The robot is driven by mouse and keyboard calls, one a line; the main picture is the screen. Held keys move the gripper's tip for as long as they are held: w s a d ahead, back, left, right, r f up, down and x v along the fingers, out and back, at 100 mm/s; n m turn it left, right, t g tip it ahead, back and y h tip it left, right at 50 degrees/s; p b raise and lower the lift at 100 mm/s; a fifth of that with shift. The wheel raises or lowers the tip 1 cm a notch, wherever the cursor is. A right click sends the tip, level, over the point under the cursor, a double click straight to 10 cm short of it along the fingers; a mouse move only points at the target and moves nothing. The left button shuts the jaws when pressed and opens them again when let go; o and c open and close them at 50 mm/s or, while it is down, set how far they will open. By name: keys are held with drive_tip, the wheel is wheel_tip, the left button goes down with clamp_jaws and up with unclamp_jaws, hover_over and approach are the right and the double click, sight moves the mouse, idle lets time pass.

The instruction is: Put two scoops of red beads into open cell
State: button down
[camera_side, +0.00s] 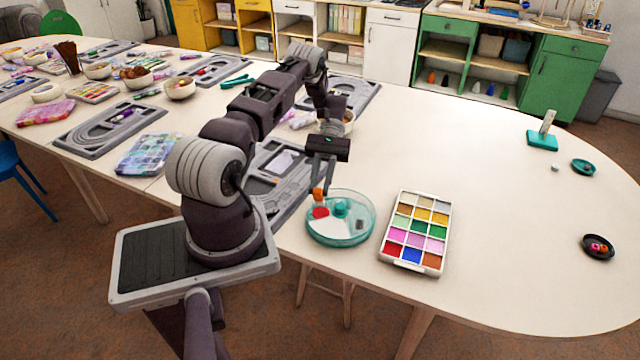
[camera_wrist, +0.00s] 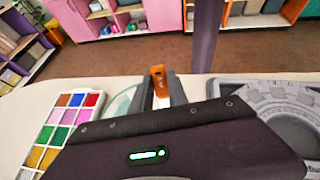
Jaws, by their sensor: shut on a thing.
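My gripper (camera_side: 321,186) is shut on an orange scoop (camera_side: 317,195), held upright at the left rim of a round clear dish. The scoop also shows between the fingers in the wrist view (camera_wrist: 158,80). The round dish (camera_side: 362,238) has teal edges and a teal knob (camera_side: 340,208) in its middle. One cell shows red beads (camera_side: 320,212), a white area lies in front, and a small dark patch is at right. I cannot tell which cell is open. The scoop's bowl and contents are not clear. The dish is partly hidden behind the fingers in the wrist view (camera_wrist: 120,105).
A white bead tray (camera_side: 415,269) with several coloured cells, one red at its front left, lies right of the dish. Grey bead boards (camera_side: 110,128) lie at left.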

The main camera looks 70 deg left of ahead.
idle(0.4)
drive_tip(key=shift+s+d+f+y, duration=0.15)
drive_tip(key=shift+d+y, duration=0.2)
drive_tip(key=shift+y, duration=0.25)
drive_tip(key=s+d+f+t+y, duration=0.1)
drive_tip(key=y, duration=0.1)
drive_tip(key=d+f+t+y, duration=0.1)
drive_tip(key=d+t+y, duration=0.1)
drive_tip(key=s+d+f+t+y, duration=0.1)
drive_tip(key=y, duration=0.2)
drive_tip(key=shift+s+d+f+t, duration=0.2)
drive_tip(key=shift+s+f+t, duration=0.1)
drive_tip(key=shift+f+t, duration=0.1)
drive_tip(key=shift+d+r+t+y, duration=0.15)
drive_tip(key=shift+t+y, duration=0.15)
drive_tip(key=shift+y, duration=0.2)
drive_tip(key=shift+s+r+y, duration=0.1)
drive_tip(key=shift+r+y, duration=0.4)
drive_tip(key=shift+r, duration=0.2)
